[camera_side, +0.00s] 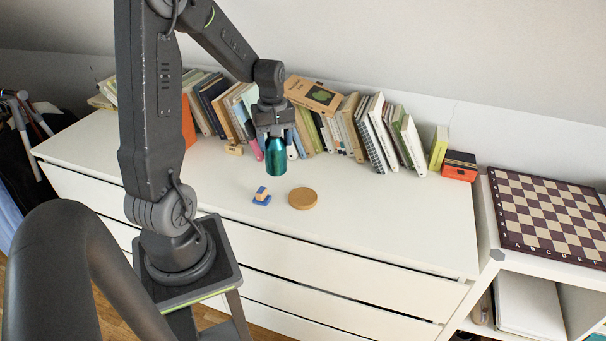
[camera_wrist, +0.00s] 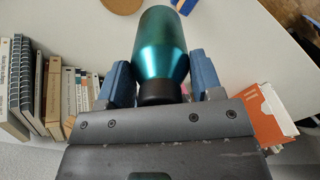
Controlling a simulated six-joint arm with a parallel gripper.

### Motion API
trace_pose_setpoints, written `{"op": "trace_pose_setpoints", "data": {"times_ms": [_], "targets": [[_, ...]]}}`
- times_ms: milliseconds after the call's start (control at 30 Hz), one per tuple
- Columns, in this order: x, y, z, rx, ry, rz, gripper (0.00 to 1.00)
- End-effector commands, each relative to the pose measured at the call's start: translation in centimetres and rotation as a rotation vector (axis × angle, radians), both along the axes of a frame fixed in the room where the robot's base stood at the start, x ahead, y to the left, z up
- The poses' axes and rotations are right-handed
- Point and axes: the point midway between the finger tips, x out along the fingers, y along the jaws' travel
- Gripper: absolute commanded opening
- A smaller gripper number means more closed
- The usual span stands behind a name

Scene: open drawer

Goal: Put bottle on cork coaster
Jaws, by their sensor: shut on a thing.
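A teal metallic bottle (camera_side: 276,158) with a dark cap hangs upright under my gripper (camera_side: 274,133). In the wrist view the bottle (camera_wrist: 161,48) shows between the two blue fingers of my gripper (camera_wrist: 160,90), which are shut on its dark neck. The bottle appears to be held above the white dresser top, up and to the left of the coaster in the side view. The round cork coaster (camera_side: 303,198) lies flat on the dresser top and looks bare. Part of the coaster (camera_wrist: 122,4) shows at the top edge of the wrist view.
A small blue and wooden block piece (camera_side: 262,196) lies just left of the coaster. A row of books (camera_side: 345,130) stands along the wall behind. An orange and black box (camera_side: 459,166) is at the back right. The dresser top (camera_side: 400,220) right of the coaster is clear.

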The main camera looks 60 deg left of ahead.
Motion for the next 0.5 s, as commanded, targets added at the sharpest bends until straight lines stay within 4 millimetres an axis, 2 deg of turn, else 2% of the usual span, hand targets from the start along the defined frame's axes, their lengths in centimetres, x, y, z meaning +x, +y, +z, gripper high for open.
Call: {"op": "trace_pose_setpoints", "data": {"times_ms": [100, 300, 500], "targets": [[2.3, -1.6, -1.6, -0.002, 0.002, -0.006, 0.22], [5.2, -3.3, -3.7, 0.000, 0.000, -0.002, 0.22], [6.1, -3.9, -4.6, 0.000, 0.000, 0.002, 0.22]]}}
